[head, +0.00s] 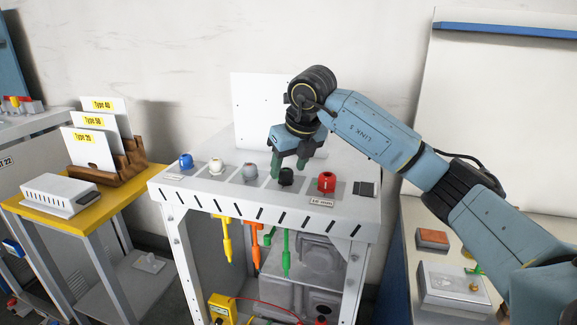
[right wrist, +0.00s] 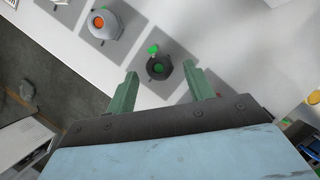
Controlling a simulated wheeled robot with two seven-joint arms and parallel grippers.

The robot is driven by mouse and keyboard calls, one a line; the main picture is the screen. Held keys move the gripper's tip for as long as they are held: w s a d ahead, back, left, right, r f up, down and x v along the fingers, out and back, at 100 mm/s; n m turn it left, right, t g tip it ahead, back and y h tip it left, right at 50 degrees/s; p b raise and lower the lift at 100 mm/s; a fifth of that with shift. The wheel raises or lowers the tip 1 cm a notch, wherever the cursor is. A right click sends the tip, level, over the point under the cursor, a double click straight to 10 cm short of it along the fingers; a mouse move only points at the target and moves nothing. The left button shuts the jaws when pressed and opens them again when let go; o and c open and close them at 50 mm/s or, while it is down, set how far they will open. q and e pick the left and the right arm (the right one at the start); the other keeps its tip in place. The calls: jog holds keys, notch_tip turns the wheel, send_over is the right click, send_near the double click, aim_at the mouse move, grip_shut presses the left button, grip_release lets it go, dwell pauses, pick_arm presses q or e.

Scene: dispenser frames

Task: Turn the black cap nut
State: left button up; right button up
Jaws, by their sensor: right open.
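The black cap nut (head: 286,176) sits on the white bench top, in a row of cap nuts. In the right wrist view the black cap nut (right wrist: 158,66) shows a green centre and a small green mark beside it. My right gripper (head: 288,166) is open and points down above the black nut. In the right wrist view its two green fingers (right wrist: 159,70) are apart, with the nut showing between the tips. The nut looks clear of both fingers; the exact height gap cannot be told. My left gripper is not in view.
Blue (head: 186,160), white (head: 216,166) and grey (head: 250,172) cap nuts stand left of the black one. A red block-like cap (head: 326,182) stands close on its right. Coloured tools (head: 226,240) hang below the bench's front edge. A yellow side table (head: 60,212) stands left.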

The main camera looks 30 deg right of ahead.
jog(key=shift+w+f, duration=0.2)
jog(key=shift+f, duration=0.3)
jog(key=c, duration=1)
